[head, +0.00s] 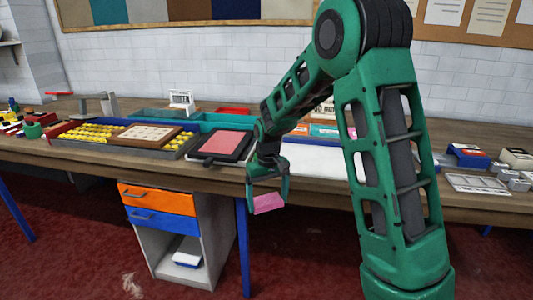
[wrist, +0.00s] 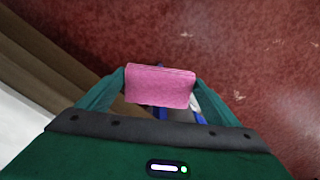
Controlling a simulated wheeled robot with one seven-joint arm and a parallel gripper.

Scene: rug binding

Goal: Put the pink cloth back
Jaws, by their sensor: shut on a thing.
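My gripper (head: 269,197) is shut on the pink cloth (head: 268,204). In the wrist view the pink cloth (wrist: 160,86) is a small folded block held between the two green fingers of my gripper (wrist: 160,88). The gripper hangs in front of the table's front edge, with the red floor below it. A dark framed pad with a flat pink-red top (head: 222,143) lies on the table, up and left of my gripper.
The wooden table (head: 100,160) carries a tray of yellow pieces (head: 92,134), a brown board (head: 146,135), a teal tray (head: 215,121) and a white sheet (head: 315,160). Grey boxes (head: 518,180) stand at the right. A drawer unit (head: 165,215) stands beneath.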

